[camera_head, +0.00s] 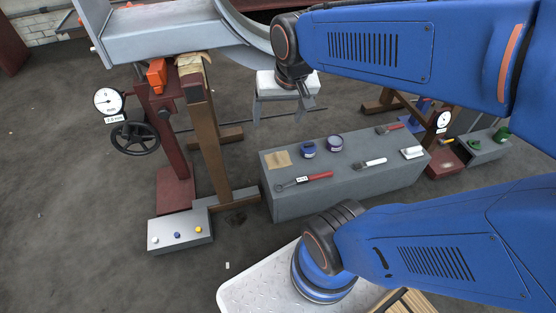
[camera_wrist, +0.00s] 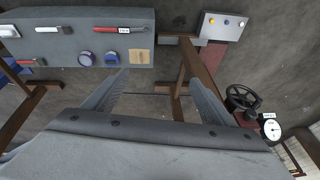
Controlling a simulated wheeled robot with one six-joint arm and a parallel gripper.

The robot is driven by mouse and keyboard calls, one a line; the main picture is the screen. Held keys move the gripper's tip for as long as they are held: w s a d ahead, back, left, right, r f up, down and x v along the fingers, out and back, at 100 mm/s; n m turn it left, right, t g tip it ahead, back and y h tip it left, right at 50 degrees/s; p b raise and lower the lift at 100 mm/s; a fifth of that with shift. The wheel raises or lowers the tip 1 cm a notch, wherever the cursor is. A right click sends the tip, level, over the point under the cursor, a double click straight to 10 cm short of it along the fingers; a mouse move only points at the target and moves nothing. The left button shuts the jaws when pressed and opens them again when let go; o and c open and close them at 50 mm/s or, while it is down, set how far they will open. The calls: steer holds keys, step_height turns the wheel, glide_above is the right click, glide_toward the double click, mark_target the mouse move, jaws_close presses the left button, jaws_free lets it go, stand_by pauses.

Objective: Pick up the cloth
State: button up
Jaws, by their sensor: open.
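A small white folded piece (camera_head: 412,153), which looks like a cloth, lies at the right end of the grey bench top (camera_head: 340,185). It also shows at the left edge of the wrist view (camera_wrist: 10,31). A flat tan square (camera_head: 278,160) lies at the bench's left end; I cannot tell whether it is cloth or paper. A tan crumpled cloth-like piece (camera_head: 195,62) hangs over the top of a brown post. My gripper (camera_head: 285,108) is open and empty, with its fingers spread apart (camera_wrist: 155,95). It appears above and behind the bench, apart from these pieces.
A post with a handwheel (camera_head: 135,138) and dial (camera_head: 108,101) stands left. A low grey box (camera_head: 180,236) has small coloured knobs. Floor is clear at left.

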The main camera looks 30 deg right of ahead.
steer(key=w+d+f+m+g, duration=0.1)
steer(key=w+d+f+m, duration=0.3)
steer(key=w, duration=0.5)
steer(key=m+g, duration=0.3)
steer(key=m, duration=1)
glide_above(278, 156)
step_height(278, 156, down, 25)
step_height(278, 156, down, 17)
steer(key=shift+r, duration=0.1)
steer(key=c, duration=1.2)
steer(key=shift+c, duration=0.2)
step_height(278, 156, up, 10)
